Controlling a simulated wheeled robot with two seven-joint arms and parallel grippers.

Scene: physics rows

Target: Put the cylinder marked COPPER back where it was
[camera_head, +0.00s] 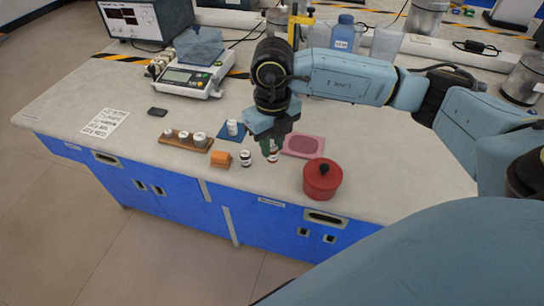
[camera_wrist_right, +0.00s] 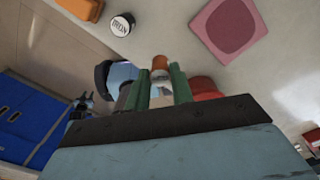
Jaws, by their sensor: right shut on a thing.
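My right gripper (camera_head: 270,142) is over the front of the bench, pointing down, with green fingers shut on a small cylinder (camera_head: 273,158). In the right wrist view the gripper (camera_wrist_right: 160,88) has the cylinder (camera_wrist_right: 160,75), with an orange-brown end, between its fingers. Its marking cannot be read, and I cannot tell whether it touches the bench. A wooden rack (camera_head: 183,143) to the left holds three light-topped cylinders. A white cylinder (camera_head: 232,127) is on a blue mat (camera_head: 232,137). A cylinder marked IRON (camera_wrist_right: 121,24) stands left of the gripper. My left gripper is not in view.
A pink pad (camera_head: 303,146) lies right of the gripper, with a red lidded pot (camera_head: 322,182) in front of it. An orange block (camera_head: 220,158) is at the left. A scale (camera_head: 190,79) stands behind the rack. The bench's left part is mostly clear.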

